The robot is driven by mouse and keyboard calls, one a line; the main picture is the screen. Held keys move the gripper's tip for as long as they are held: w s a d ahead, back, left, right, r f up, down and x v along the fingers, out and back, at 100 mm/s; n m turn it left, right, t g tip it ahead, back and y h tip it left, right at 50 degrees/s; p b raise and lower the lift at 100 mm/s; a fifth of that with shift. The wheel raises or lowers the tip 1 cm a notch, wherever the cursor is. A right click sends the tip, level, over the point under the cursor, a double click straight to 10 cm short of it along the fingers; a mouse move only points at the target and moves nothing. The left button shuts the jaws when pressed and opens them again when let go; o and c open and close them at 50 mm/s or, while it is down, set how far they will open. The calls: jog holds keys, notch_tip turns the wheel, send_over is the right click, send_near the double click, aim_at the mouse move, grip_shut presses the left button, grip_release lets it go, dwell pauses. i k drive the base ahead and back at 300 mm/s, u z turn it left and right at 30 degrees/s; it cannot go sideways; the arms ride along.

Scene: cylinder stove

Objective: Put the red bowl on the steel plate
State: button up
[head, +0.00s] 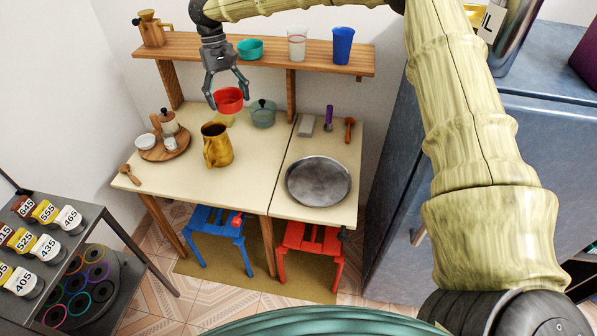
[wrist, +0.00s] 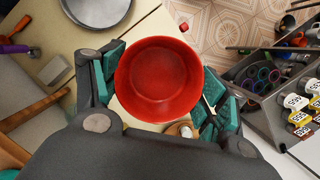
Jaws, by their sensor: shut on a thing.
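The red bowl (head: 229,99) is held in the air above the left table, just in front of the wall shelf. My gripper (head: 228,98) is shut on it, with fingers on both sides. In the wrist view the bowl (wrist: 158,80) sits between the green finger pads, its inside facing the camera. The steel plate (head: 318,181) lies on the right table, to the right of and nearer than the bowl. Part of the plate (wrist: 97,10) shows at the top left of the wrist view. Nothing is on its visible surface.
A brass jug (head: 217,145) and a green lidded pot (head: 263,113) stand below the bowl. The shelf (head: 270,57) holds a teal bowl (head: 250,48), a clear cup (head: 297,43) and a blue cup (head: 343,45). A grey block (head: 306,126) and tools lie behind the plate.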

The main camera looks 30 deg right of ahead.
aim_at(330, 178)
jog(key=u, duration=1.2)
jog(key=k, duration=1.05)
jog(key=z, duration=0.8)
